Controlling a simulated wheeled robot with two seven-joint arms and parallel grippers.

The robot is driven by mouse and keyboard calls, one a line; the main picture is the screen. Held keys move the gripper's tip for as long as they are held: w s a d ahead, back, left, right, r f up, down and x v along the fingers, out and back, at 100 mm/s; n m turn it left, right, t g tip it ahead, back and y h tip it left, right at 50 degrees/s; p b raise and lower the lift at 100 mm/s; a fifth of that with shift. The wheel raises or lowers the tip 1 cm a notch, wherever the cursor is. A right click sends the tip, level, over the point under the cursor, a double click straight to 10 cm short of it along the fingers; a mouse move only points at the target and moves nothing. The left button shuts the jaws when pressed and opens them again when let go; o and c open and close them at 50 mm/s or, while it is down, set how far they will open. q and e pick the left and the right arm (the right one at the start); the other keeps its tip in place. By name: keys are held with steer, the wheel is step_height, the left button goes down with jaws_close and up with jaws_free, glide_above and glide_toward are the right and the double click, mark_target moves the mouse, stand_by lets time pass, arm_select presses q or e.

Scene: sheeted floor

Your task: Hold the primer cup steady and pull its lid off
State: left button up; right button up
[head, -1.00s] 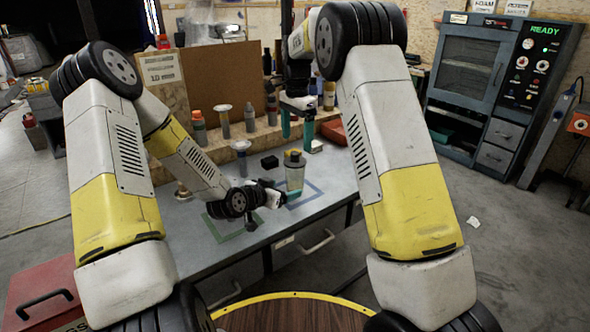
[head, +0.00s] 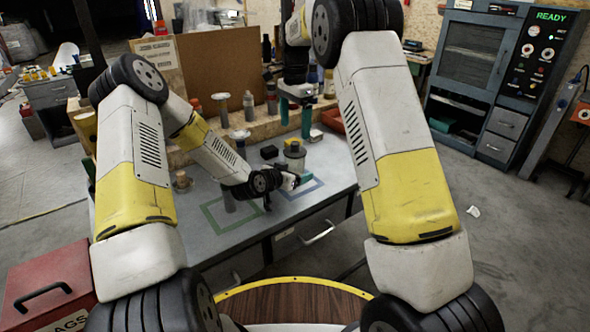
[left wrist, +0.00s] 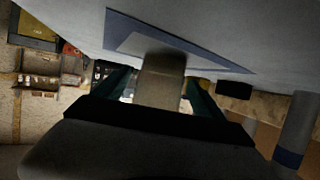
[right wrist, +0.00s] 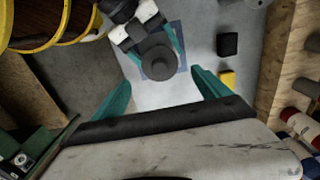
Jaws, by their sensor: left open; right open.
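The primer cup (head: 295,160) is a grey cylinder with a dark round lid (right wrist: 158,62), standing upright on the bench by the blue outlined square. In the left wrist view the cup (left wrist: 160,82) stands between the fingers of my left gripper (left wrist: 158,92). That gripper (head: 297,180) is open around the cup, low on its side; I cannot tell whether a finger touches it. My right gripper (head: 295,120) is open and empty, pointing down above and behind the cup. In the right wrist view the lid lies ahead of the gap between its fingertips (right wrist: 164,92).
A red bin (head: 333,120) is at the bench's back right. Bottles line the back ledge. A green outlined square (head: 215,222) at the left is mostly bare.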

mark_target(295, 143)
arm_select(q)
steer(key=shift+c, duration=0.4)
jaws_close()
arm_select(e)
steer(key=shift+o, duration=0.8)
steer(key=shift+s+a+r, duration=0.1)
steer(key=shift+r, duration=0.2)
step_height(295, 143, up, 4)
steer(key=s+n+t, duration=0.1)
steer(key=n, duration=0.3)
steer(key=shift+t+h, duration=0.3)
steer(key=shift+h, duration=0.2)
steer(key=f, duration=0.8)
steer(key=w+f, duration=0.1)
steer(key=f, duration=0.2)
steer(key=shift+f, duration=0.4)
steer(key=c, duration=1.6)
